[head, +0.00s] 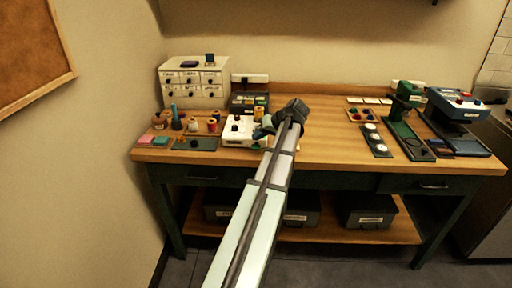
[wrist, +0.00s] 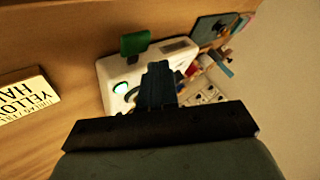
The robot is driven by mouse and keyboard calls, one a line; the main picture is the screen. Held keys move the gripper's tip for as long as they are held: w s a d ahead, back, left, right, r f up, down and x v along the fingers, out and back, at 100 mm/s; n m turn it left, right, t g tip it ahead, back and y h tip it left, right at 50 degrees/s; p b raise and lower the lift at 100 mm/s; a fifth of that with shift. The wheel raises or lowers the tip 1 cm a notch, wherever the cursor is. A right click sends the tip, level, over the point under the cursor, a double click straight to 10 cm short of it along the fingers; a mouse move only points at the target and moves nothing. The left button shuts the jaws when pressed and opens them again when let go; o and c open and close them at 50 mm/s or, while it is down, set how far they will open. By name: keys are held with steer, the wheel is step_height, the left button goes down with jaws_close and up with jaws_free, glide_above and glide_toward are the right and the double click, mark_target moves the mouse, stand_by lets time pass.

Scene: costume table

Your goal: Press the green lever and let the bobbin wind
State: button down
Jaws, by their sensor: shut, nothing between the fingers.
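The white winder box (head: 238,137) stands on the table left of centre; it also fills the middle of the wrist view (wrist: 112,71). A green lever (wrist: 135,43) sticks out from its edge in the wrist view. A round green light (wrist: 120,87) glows on the box's top. My gripper (wrist: 158,72) is shut and empty, over the box, with its tips a little apart from the lever in the picture. Whether it touches the box I cannot tell. In the head view my gripper (head: 264,127) is at the box's right side. The fingers hide part of the box, and I cannot make out the bobbin.
A small drawer cabinet (head: 195,84) stands behind on the left, with several spools in front of it. A green press (head: 405,99) and a blue-topped machine (head: 457,103) stand right. The table's middle (head: 325,120) is mostly clear.

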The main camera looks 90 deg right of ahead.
mark_target(258, 147)
steer(key=shift+r, duration=2.05)
steer(key=shift+w+f, duration=0.1)
